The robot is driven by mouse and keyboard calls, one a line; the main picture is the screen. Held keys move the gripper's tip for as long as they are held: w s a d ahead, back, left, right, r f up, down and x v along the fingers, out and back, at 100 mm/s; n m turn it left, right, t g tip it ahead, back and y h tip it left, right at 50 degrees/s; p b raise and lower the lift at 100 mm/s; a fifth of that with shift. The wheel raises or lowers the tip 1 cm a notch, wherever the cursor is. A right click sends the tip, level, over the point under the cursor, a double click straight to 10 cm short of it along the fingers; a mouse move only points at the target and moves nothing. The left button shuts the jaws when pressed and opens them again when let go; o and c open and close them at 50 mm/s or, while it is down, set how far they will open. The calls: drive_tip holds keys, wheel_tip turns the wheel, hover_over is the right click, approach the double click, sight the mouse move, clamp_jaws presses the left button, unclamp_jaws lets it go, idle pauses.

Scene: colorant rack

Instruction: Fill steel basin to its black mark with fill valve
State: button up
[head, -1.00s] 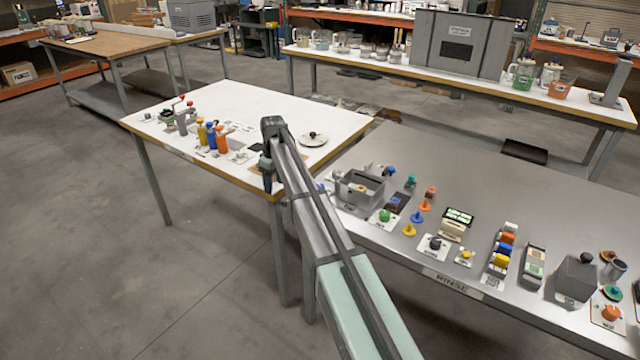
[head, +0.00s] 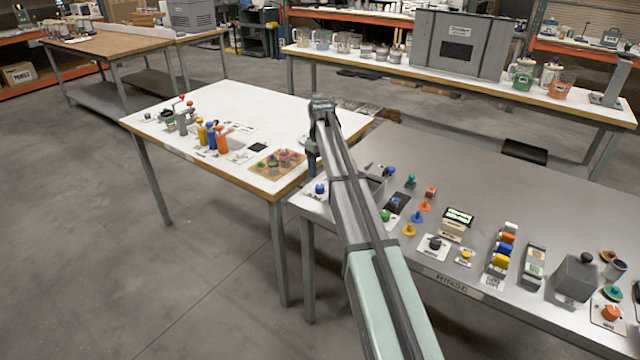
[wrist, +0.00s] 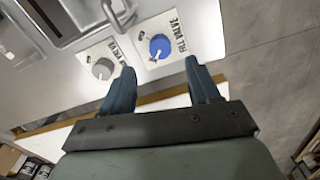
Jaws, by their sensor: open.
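The fill valve is a blue round knob (wrist: 160,46) with a pale pointer, on a white plate lettered FILL VALVE. In the head view the blue knob (head: 320,188) is at the left end of the grey table. My gripper (wrist: 158,72) is open and empty, its two dark blue fingers apart and pointing toward the plate, with the knob showing beyond the fingertips. In the head view my gripper (head: 312,165) is close to the knob. The steel basin (head: 377,187) is partly hidden by my arm; its rim (wrist: 72,38) shows in the wrist view. The black mark is not visible.
A grey knob (wrist: 103,69) on its own plate sits left of the blue knob. A metal spout (wrist: 118,16) stands by the basin. A white table (head: 240,100) adjoins on the left. A green knob (head: 385,215) and other items stand right of my arm.

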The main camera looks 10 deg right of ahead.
sight(320, 186)
drive_tip(key=shift+f, duration=3.5)
drive_tip(key=shift+c, duration=0.2)
drive_tip(key=c, duration=1)
drive_tip(key=shift+m, duration=2)
drive_tip(key=o, duration=1)
drive_tip(key=shift+o, duration=0.2)
